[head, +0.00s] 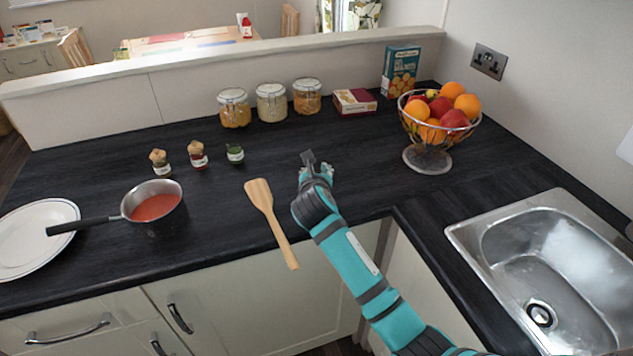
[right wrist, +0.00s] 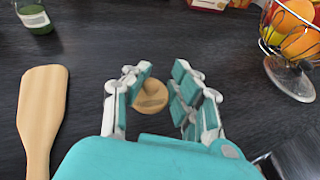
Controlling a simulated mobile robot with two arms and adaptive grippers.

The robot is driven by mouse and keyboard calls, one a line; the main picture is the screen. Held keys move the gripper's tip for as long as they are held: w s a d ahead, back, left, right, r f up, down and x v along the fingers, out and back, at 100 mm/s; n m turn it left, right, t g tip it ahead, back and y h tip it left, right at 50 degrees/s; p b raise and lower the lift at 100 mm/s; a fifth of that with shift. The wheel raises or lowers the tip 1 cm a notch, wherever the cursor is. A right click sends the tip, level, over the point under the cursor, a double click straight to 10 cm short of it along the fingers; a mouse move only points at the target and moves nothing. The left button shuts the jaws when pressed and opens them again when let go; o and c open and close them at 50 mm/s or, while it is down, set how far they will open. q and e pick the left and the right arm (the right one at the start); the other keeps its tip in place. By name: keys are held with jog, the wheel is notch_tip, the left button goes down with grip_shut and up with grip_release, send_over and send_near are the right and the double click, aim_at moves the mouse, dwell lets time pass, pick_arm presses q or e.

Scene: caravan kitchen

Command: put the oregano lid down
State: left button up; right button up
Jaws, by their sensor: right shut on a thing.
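My right gripper (head: 316,170) is over the dark worktop, to the right of the spice jars. It is shut on the oregano lid (right wrist: 151,97), a round wooden lid with a knob, seen between the fingers in the right wrist view (right wrist: 155,90). The lid is close to the worktop; I cannot tell whether it touches. In the head view the lid is hidden by the gripper. The open oregano jar (head: 235,154), with green contents, stands on the worktop to the left; it also shows in the right wrist view (right wrist: 36,18). My left gripper is not in view.
A wooden spatula (head: 262,198) lies left of my right arm. Two lidded spice jars (head: 197,155) and a saucepan (head: 155,207) stand further left. Storage jars (head: 271,103) and a red box (head: 355,101) are behind; a fruit bowl (head: 428,158) is right. Worktop around the gripper is clear.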

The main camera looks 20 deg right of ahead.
jog(key=shift+w+d+f, duration=0.15)
notch_tip(320, 180, down, 2)
jog(key=shift+f, duration=0.9)
jog(key=o, duration=0.5)
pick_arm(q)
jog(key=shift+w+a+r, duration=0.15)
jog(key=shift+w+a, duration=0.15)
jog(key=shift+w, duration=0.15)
pick_arm(e)
jog(key=o, duration=0.4)
jog(key=shift+f, duration=0.25)
